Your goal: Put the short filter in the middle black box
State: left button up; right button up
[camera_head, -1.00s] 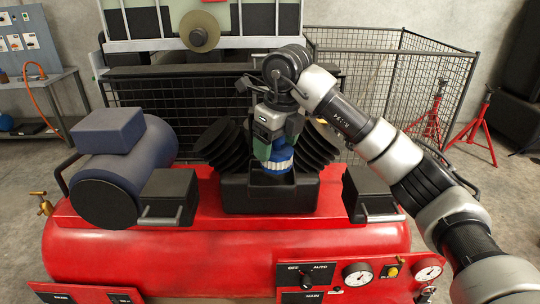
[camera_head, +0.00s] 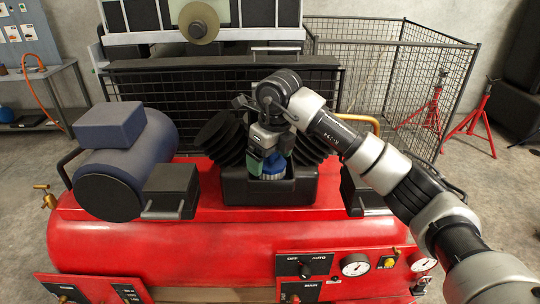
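My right gripper (camera_head: 271,159) points down over the middle black box (camera_head: 270,190). My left gripper is out of view.
Smaller black boxes with handles stand at left (camera_head: 170,190) and right (camera_head: 361,192) on the red tank (camera_head: 220,245). Black ribbed cylinders (camera_head: 222,140) lean behind the middle box. A dark blue motor (camera_head: 125,165) sits at left. A wire-mesh cage (camera_head: 390,75) stands behind.

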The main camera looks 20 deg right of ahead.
jog(key=shift+o, duration=0.6)
jog(key=shift+r, duration=0.55)
jog(key=r, duration=0.3)
jog(key=s+r+b, duration=0.1)
jog(key=r, duration=0.3)
jog(key=d+r, duration=0.1)
jog(key=r, duration=0.3)
jog(key=shift+s+r+b, duration=0.1)
jog(key=shift+s+b, duration=0.2)
